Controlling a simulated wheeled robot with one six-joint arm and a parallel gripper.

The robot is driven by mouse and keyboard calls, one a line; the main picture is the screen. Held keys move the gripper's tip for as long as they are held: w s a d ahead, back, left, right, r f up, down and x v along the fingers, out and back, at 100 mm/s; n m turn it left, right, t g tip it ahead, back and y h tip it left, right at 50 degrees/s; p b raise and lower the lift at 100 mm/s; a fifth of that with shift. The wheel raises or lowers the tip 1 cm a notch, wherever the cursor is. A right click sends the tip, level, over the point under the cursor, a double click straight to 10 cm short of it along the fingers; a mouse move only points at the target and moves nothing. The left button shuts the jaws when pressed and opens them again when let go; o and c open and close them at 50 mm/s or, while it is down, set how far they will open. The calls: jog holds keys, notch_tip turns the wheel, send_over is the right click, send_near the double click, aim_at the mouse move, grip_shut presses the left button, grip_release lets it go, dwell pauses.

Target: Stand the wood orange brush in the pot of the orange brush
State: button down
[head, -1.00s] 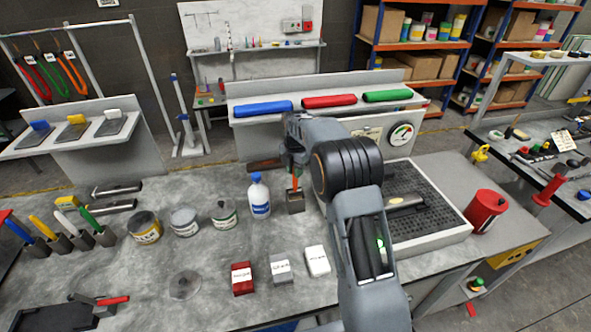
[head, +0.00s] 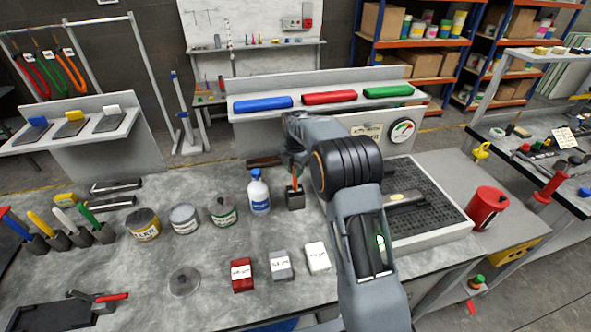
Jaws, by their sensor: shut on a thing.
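A small dark square pot (head: 295,202) stands on the grey bench, just right of the white and blue bottle. An orange brush handle (head: 294,182) shows upright at the pot's mouth, directly below my gripper (head: 295,168). My gripper points down over the pot and is shut on the wood orange brush. The fingertips are small and partly hidden by my own wrist. I cannot tell how deep the brush's lower end sits in the pot.
The bottle (head: 259,192) stands close left of the pot. Several tins, including a yellow-labelled tin (head: 144,224), stand further left. Red, grey and white boxes (head: 241,275) lie in front. A black grid tray (head: 425,200) is on the right. Other brushes stand in pots at far left.

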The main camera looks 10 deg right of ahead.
jog(key=c, duration=1)
grip_release()
jog(key=shift+o, duration=0.2)
notch_tip(320, 180, up, 14)
jog(key=b, duration=0.1)
jog(key=shift+f, duration=0.1)
